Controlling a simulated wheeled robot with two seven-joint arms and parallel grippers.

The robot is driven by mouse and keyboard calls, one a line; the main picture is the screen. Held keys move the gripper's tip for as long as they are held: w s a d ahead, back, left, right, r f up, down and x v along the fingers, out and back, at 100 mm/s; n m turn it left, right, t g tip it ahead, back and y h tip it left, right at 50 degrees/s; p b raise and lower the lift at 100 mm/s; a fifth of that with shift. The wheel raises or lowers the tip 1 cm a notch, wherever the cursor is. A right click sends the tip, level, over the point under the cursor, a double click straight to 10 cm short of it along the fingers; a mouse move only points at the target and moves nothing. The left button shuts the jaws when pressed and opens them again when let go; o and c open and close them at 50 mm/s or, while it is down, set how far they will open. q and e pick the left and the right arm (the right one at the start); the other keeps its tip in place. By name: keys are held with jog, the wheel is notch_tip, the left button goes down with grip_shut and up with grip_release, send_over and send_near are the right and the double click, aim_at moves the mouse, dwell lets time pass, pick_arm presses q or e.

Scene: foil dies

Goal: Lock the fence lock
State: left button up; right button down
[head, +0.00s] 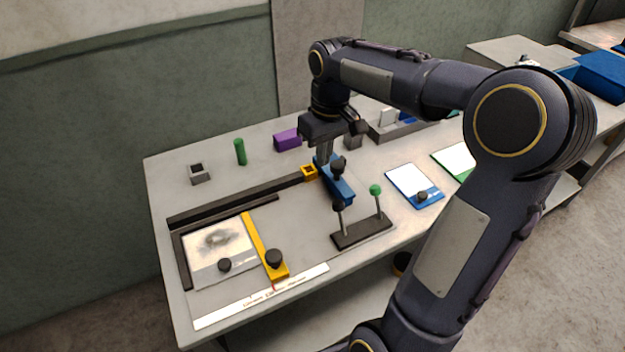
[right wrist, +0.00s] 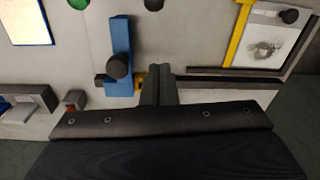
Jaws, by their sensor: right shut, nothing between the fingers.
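My right gripper (head: 325,160) is shut and empty, pointing down beside the far end of a blue bar (head: 341,188) with a black knob (head: 338,165). In the right wrist view the shut fingertips (right wrist: 159,72) are just right of the blue bar (right wrist: 119,38) and its knob (right wrist: 117,66); I cannot tell whether they touch it. A small yellow square socket (head: 309,172) sits at the end of a dark rail (head: 240,199). A yellow bar (head: 258,240) with a black knob (head: 274,258) lies across the board. Which part is the fence lock is not clear. My left gripper is not in view.
A dark base (head: 362,232) carries two upright levers, one green-knobbed, one black-knobbed. A foil sheet (head: 215,240) lies left of the yellow bar. A green cylinder (head: 240,152), purple block (head: 287,139) and grey socket (head: 199,174) stand behind. A blue-edged card (head: 410,183) lies right.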

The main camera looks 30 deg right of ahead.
aim_at(341, 218)
jog(key=shift+w, duration=0.15)
jog(key=shift+f, duration=0.1)
jog(key=f, duration=1)
jog(key=shift+a, duration=0.2)
jog(key=s, duration=0.1)
jog(key=s+r+p, duration=0.1)
jog(key=s, duration=0.1)
jog(key=shift+s+d+r, duration=0.1)
jog(key=shift+s+r, duration=0.1)
jog(key=shift+s, duration=0.05)
